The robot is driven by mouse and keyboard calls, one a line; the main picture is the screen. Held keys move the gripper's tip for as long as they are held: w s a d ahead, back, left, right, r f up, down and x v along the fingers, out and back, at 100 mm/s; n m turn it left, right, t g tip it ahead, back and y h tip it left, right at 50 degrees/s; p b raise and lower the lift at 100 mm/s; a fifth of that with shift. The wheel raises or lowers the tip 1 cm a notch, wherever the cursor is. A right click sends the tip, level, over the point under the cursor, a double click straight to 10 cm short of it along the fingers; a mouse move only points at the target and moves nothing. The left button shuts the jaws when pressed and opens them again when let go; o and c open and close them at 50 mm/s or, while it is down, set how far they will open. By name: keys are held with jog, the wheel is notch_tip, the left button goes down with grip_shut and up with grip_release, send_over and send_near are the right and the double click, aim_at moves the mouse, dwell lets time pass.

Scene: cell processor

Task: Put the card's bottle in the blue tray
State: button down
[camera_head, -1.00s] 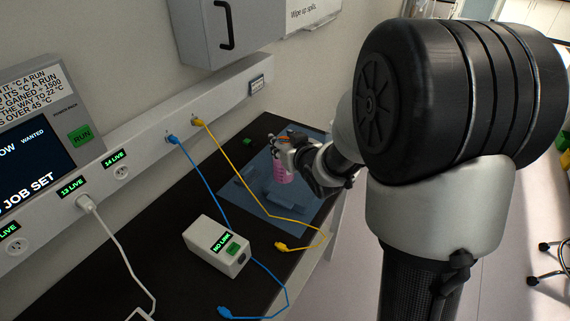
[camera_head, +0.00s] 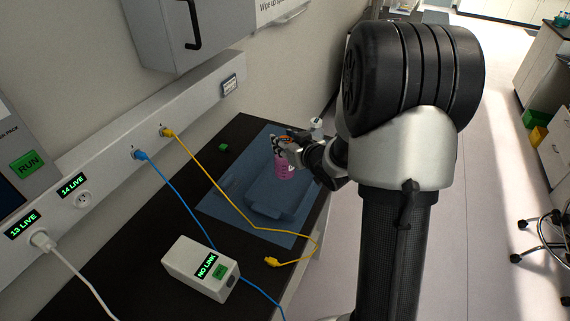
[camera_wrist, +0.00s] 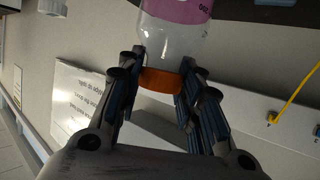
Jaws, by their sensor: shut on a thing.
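A bottle with a pink label (camera_head: 285,168) hangs from my gripper (camera_head: 282,142) at the far part of the dark counter. In the wrist view my gripper (camera_wrist: 160,85) is shut around its orange cap (camera_wrist: 161,80), with the clear shoulder and pink label (camera_wrist: 185,8) beyond. The blue tray (camera_head: 272,213) lies on a flat blue mat (camera_head: 215,203) on the counter. The bottle appears over the tray's far part; I cannot tell whether it touches. No card can be made out.
A white NO LINK box (camera_head: 192,272) stands nearer on the counter. A yellow cable (camera_head: 215,192) crosses the mat, and a blue cable (camera_head: 185,188) runs beside it. A small green block (camera_head: 223,148) lies near the wall. A grey cabinet (camera_head: 185,35) hangs above.

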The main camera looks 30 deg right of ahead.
jog(key=shift+f+b, duration=0.8)
jog(key=shift+f, duration=2.2)
jog(key=shift+f, duration=0.2)
jog(key=c, duration=1.1)
grip_release()
jog(key=shift+r, duration=0.15)
